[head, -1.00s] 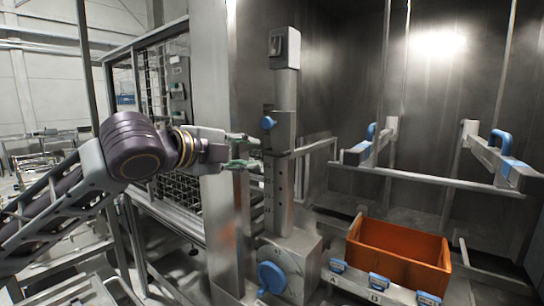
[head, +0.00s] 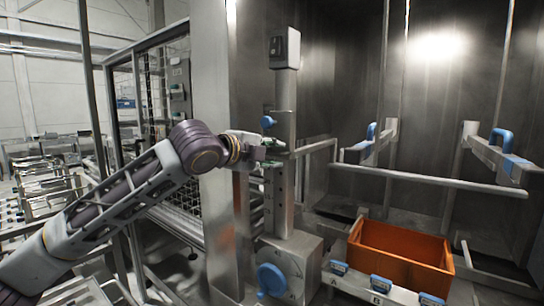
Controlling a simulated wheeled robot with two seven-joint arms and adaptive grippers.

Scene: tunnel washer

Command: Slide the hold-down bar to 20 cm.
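An upright metal post (head: 285,100) with a sliding carriage and a blue knob (head: 268,122) stands left of the chamber opening. A grey bar (head: 318,146) comes off the carriage to the right; I take it as the hold-down bar. A long rail (head: 430,180) crosses the chamber beyond it. Small marks run down the post's lower part, too small to read. My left gripper (head: 273,154) is at the carriage, just below the blue knob, its green-tipped fingers apart, one above the other. It overlaps the post; contact cannot be told. My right gripper is out of view.
A blue round handle (head: 271,279) is on the box at the post's foot. An orange crate (head: 400,254) stands right of it, behind several blue latches. Two blue-handled brackets (head: 501,140) hang in the chamber. A mesh fence (head: 150,100) stands at left.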

